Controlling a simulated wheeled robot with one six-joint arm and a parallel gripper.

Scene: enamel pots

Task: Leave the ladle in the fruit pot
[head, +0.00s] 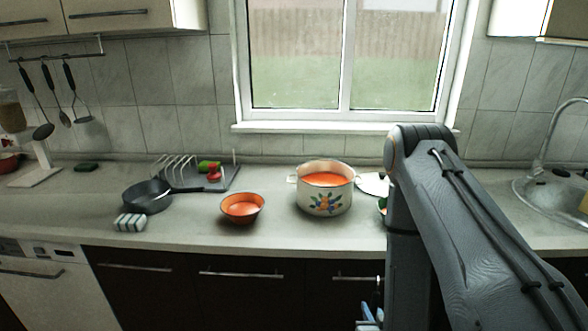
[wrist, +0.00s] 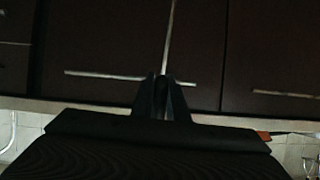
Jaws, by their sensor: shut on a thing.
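The fruit pot (head: 324,200) is a white enamel pot with painted fruit and leaves. It stands upright on the counter below the window, with orange-red contents inside. My gripper (head: 370,314) is low at the bottom of the head view, in front of the dark cabinets and below the counter top, to the right of the pot and nearer to me. In the wrist view my gripper (wrist: 164,92) is shut on a thin pale rod, the ladle (wrist: 170,40). Its bowl end is out of that view, and my arm hides much in the head view.
An orange bowl (head: 242,208) stands left of the pot. Further left are a dark pan (head: 148,198), a striped block (head: 131,222) and a dish rack (head: 190,172). A white item (head: 373,184) and something green are partly hidden behind my arm. A sink (head: 552,196) is at right.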

